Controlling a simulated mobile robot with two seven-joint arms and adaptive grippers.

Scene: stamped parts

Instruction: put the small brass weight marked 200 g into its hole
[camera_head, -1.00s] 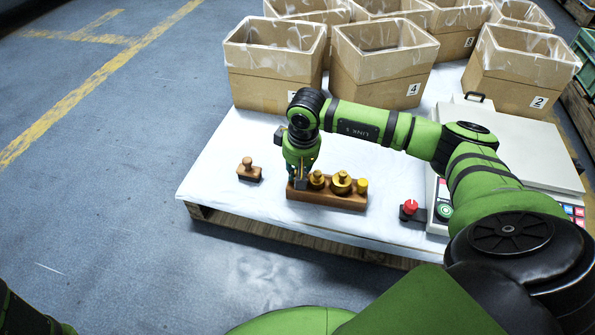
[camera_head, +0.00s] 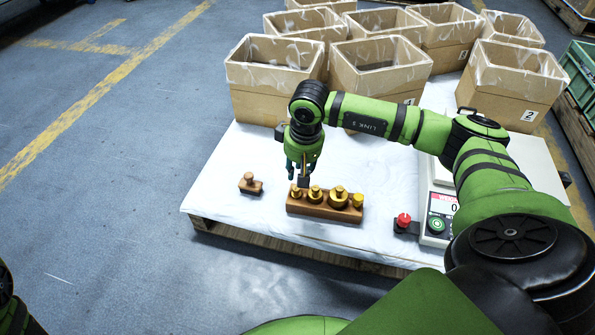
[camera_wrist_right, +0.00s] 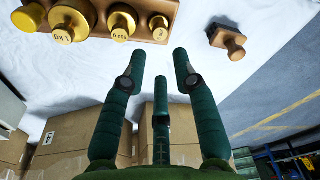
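The small brass weight (camera_head: 296,191) stands at the left end of the wooden block (camera_head: 325,210), seemingly upright in its hole; I cannot see how deep it sits. In the right wrist view the same weight (camera_wrist_right: 159,27) is at the right end of the block, its marking unreadable. Larger brass weights, including the one marked 500 g (camera_wrist_right: 121,22) and the one marked 1 KG (camera_wrist_right: 66,24), stand beside it. My right gripper (camera_head: 303,178) is above and behind the small weight. In the right wrist view its three fingers (camera_wrist_right: 160,63) are spread, empty and apart from it. My left gripper is out of view.
A brown wooden piece with a knob (camera_head: 250,184) lies left of the block. Cardboard boxes (camera_head: 270,98) stand behind.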

